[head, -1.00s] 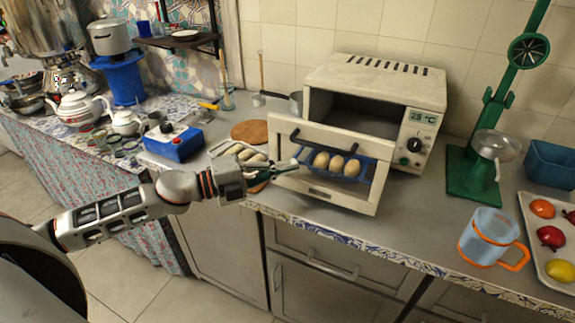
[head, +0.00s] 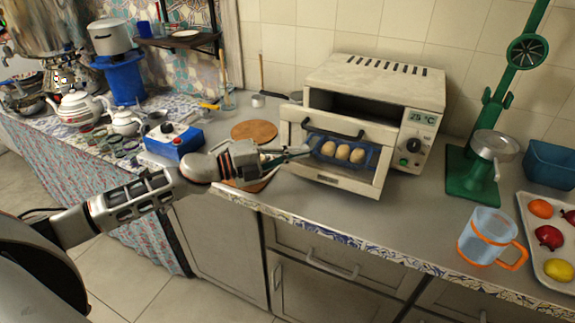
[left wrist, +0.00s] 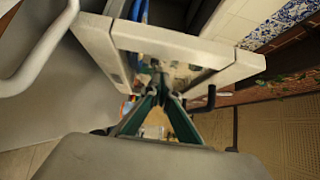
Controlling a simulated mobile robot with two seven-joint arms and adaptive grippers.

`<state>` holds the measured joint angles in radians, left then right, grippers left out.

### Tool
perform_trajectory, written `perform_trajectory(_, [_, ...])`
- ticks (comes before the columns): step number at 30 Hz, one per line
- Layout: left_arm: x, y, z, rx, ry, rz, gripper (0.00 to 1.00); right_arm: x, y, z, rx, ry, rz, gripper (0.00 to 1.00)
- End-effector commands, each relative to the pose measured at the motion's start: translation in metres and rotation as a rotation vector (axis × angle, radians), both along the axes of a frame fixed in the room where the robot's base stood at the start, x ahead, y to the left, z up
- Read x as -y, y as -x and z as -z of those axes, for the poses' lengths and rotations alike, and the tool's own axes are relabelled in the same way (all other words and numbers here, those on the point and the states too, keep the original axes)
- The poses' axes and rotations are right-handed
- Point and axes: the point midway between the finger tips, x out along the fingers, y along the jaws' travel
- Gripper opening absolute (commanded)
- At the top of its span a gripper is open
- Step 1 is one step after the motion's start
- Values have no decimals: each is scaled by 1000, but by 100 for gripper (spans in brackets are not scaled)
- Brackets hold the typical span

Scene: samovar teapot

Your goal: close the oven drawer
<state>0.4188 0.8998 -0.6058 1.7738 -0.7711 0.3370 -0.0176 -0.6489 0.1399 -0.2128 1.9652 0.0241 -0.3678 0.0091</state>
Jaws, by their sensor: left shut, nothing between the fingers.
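The cream toaster oven (head: 375,85) stands on the counter against the tiled wall. Its oven drawer (head: 345,183) is partly pulled out, with a dark handle on the front. A blue rack with several egg-shaped pale items (head: 343,152) shows through the drawer front's opening. My left gripper (head: 306,152) is shut and empty, its fingertips at the left part of the drawer front. In the left wrist view the fingertips (left wrist: 157,82) are close to the pale drawer frame (left wrist: 180,45); I cannot tell whether they touch. My right gripper is not in view.
A brown round board (head: 254,130) and a blue box with knobs (head: 174,142) lie left of the oven. A green press (head: 470,175), a blue jug with orange trim (head: 484,236) and a white tray (head: 540,263) with fruit are on the right. The counter in front of the jug's left side is clear.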

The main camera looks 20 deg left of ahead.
Motion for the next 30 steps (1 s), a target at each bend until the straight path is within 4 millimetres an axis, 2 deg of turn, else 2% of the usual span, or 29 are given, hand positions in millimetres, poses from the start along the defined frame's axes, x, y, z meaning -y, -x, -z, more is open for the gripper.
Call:
perform_trajectory(1, [0, -15, -3, 5, 1, -3, 0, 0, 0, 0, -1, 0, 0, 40])
perform_trajectory(6, [2, -58, -1, 4, 0, -3, 0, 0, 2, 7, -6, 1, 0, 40])
perform_trajectory(15, [4, -118, 3, 0, 0, -2, 0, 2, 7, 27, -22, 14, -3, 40])
perform_trajectory(21, [5, -139, 3, -1, 0, -1, 0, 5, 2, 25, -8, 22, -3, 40])
perform_trajectory(30, [4, -148, -1, 3, -1, -4, 0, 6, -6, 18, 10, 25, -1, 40])
